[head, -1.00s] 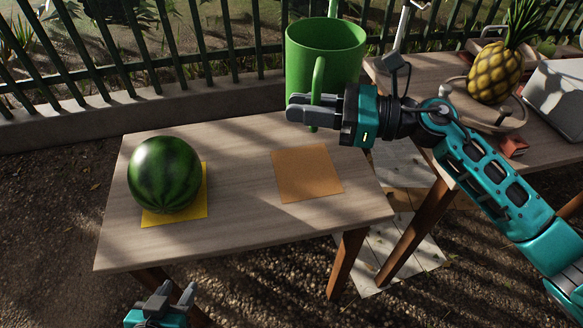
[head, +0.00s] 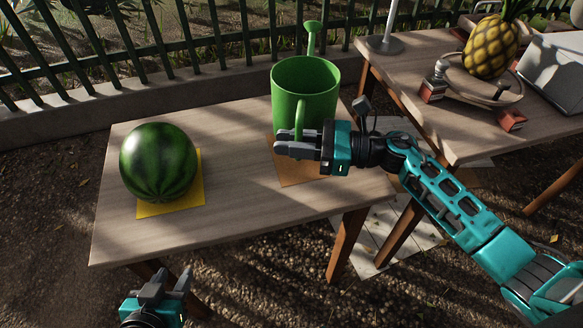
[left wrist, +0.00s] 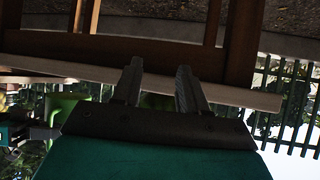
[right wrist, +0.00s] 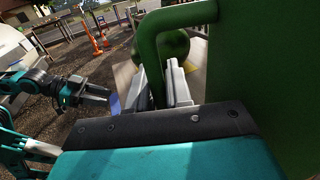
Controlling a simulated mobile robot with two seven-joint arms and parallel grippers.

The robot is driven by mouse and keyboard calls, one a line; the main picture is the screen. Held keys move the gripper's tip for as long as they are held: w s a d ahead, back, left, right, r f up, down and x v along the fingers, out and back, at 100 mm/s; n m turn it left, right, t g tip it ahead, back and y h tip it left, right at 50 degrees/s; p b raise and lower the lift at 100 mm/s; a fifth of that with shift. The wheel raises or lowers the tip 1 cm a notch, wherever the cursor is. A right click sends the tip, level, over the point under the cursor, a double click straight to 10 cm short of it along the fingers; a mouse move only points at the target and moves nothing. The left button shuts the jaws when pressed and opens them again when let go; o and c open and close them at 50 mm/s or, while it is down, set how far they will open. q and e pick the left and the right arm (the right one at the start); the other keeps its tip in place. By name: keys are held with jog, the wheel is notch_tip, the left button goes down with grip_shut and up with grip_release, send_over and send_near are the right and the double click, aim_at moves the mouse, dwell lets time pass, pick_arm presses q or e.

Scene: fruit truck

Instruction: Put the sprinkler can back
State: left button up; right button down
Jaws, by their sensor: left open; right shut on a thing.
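The green sprinkler can (head: 303,88) is upright at the right end of the near table, over the orange mat (head: 296,172). I cannot tell whether its base touches the mat. My right gripper (head: 284,142) is shut on the can's handle; the handle (right wrist: 150,45) and green wall also fill much of the right wrist view. My left gripper (head: 172,286) is open and empty, low in front of the table's front left edge. In the left wrist view its fingers (left wrist: 157,88) are apart below the table edge.
A watermelon (head: 158,162) sits on a yellow mat (head: 190,205) at the left of the near table (head: 235,215). The middle of that table is clear. A pineapple (head: 490,46) stands on a scale (head: 485,85) on the right table. A fence (head: 230,30) runs behind.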

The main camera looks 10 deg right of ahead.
notch_tip(320, 180, down, 6)
jog(key=shift+w+r+b, duration=0.1)
jog(key=shift+r+b, duration=0.05)
jog(key=shift+b, duration=0.35)
jog(key=shift+f, duration=0.4)
pick_arm(q)
jog(key=shift+w+d+f, duration=0.2)
jog(key=shift+d, duration=0.15)
pick_arm(e)
jog(key=shift+f, duration=0.1)
jog(key=shift+f+b, duration=0.2)
jog(key=shift+b, duration=0.1)
jog(key=c, duration=1.5)
grip_release()
jog(key=shift+f, duration=0.2)
jog(key=o, duration=0.5)
jog(key=shift+c, duration=0.2)
pick_arm(q)
jog(key=shift+w+d, duration=0.1)
